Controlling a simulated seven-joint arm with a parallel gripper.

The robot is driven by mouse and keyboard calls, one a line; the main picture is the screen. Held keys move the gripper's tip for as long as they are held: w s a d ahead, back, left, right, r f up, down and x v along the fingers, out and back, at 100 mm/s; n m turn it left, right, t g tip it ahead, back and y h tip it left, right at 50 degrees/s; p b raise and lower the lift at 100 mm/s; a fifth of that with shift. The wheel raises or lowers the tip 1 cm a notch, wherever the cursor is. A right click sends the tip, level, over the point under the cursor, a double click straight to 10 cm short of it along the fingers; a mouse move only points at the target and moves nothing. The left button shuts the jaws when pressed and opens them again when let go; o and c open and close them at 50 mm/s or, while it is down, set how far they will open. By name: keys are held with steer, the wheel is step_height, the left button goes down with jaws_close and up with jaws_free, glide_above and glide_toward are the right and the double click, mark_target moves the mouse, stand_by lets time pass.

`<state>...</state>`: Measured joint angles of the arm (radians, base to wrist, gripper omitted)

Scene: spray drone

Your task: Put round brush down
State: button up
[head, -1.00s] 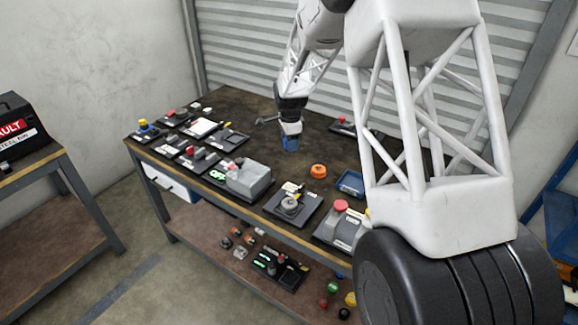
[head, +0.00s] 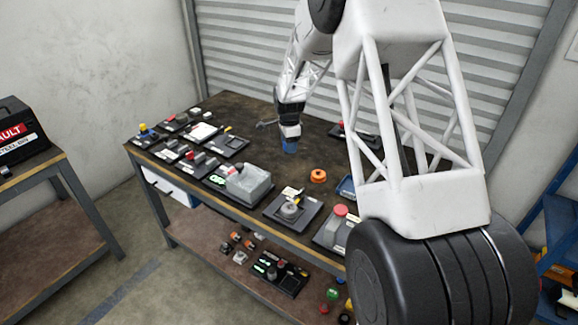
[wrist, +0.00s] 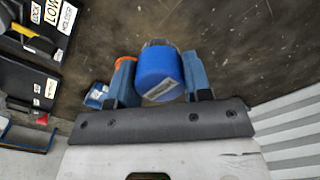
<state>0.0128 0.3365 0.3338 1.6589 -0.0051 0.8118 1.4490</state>
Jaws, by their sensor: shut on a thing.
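A round brush with a blue cylindrical body (wrist: 157,72) sits between the two blue fingers of my gripper (wrist: 160,80) in the wrist view. A pale patch shows on its side, and a dark rim shows at its far end. My gripper is shut on it. In the head view my gripper (head: 289,147) points down over the back middle of the dark workbench top (head: 265,170). The brush is hard to tell from the blue fingers there. I cannot tell whether it touches the bench.
An orange round part (head: 318,176) and a blue tray (head: 346,187) lie to the right of my gripper. A grey box-shaped device (head: 247,184) and several black pads with small parts line the left and front. Bare bench surrounds my gripper. A ribbed shutter (head: 250,50) stands behind.

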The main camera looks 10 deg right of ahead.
glide_above(289, 170)
steer(key=shift+f, duration=2.45)
steer(key=shift+f, duration=1.85)
steer(key=shift+f, duration=0.15)
steer(key=o, duration=1)
steer(key=shift+r, duration=6.15)
